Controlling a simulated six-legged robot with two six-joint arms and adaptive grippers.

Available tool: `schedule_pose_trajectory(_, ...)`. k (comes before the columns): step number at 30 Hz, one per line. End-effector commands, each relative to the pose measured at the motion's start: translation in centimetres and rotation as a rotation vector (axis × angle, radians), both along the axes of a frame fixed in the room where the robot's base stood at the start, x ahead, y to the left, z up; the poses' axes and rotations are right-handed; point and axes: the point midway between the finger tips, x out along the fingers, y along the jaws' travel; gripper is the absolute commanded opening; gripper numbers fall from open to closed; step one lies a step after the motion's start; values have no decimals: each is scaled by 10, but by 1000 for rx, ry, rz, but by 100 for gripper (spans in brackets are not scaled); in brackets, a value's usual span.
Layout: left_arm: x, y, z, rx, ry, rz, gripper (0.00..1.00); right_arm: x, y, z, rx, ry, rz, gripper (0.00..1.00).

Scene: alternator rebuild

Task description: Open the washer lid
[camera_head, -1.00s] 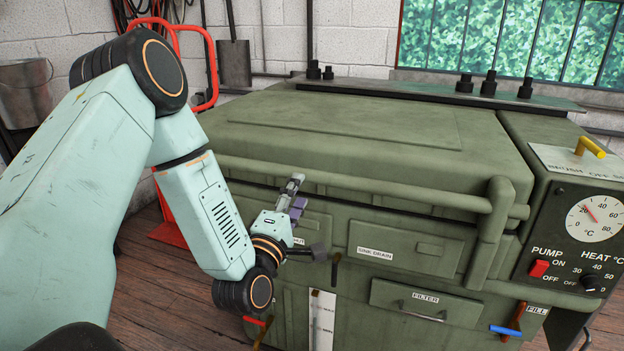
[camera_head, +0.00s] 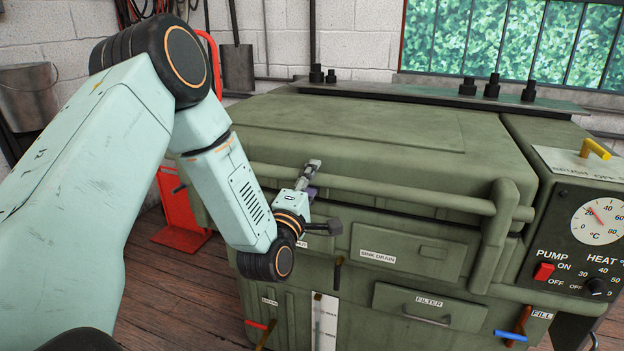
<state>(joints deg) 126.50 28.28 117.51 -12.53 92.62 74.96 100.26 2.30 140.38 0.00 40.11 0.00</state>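The washer is a large olive-green cabinet with a broad lid (camera_head: 400,150) on top, which is down. A green tubular bar (camera_head: 410,194) runs along the lid's front edge. My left gripper (camera_head: 313,172) is at the left part of this bar, in front of or against it; I cannot tell whether they touch. Its fingers are small and partly hidden, so its opening is unclear. My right gripper is not in view.
A control panel (camera_head: 580,235) with a dial, red switch and yellow handle is at the right. The washer front has drawer-like panels, including the filter panel (camera_head: 427,306). A red hand truck (camera_head: 180,205) stands behind my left arm. Wooden floor shows at lower left.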

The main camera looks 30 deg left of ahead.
Motion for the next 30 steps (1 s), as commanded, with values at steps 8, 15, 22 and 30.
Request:
schedule_pose_trajectory(8,0,0,-1,0,1,-1,10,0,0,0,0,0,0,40)
schedule_pose_trajectory(15,0,-1,-1,0,3,-3,0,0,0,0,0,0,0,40)
schedule_pose_trajectory(22,-1,-1,-1,0,4,-3,0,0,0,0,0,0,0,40)
schedule_pose_trajectory(30,-1,-1,5,-3,14,-3,0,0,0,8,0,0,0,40)
